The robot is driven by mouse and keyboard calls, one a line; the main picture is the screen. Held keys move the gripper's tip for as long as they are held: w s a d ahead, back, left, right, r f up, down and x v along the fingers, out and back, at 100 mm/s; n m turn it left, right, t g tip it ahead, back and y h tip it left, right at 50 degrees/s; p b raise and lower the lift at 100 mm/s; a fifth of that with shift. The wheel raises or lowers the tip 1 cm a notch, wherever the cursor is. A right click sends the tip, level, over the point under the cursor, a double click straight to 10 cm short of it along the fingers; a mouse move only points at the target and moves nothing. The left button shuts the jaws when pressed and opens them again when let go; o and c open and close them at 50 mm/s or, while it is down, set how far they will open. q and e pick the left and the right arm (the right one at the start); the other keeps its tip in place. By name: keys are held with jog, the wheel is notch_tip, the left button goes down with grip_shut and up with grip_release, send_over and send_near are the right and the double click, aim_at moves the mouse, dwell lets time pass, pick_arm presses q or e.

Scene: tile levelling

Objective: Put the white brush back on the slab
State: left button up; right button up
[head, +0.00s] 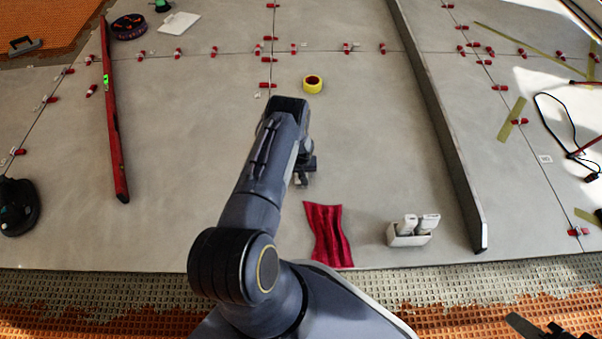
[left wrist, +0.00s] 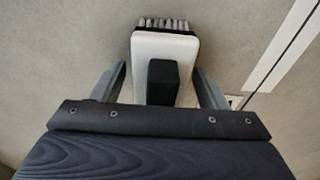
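The white brush (left wrist: 165,52) shows in the left wrist view, a white block with a black raised part on top and pale bristles at its far end. My left gripper (left wrist: 162,80) has one finger on each side of it, close against its sides, and appears shut on it. In the head view my left gripper (head: 302,178) is over the middle of the grey slab (head: 380,140), and my arm hides the brush. The height of the brush above the slab is hard to tell. A dark part at the lower right edge looks like my right gripper (head: 540,326), mostly cut off.
A red cloth (head: 328,234) and a white holder (head: 408,236) with white items lie near the front edge. A yellow tape roll (head: 312,84) is farther back. Red clips line the joints.

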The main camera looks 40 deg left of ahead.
pick_arm(q)
jog(key=shift+r, duration=0.1)
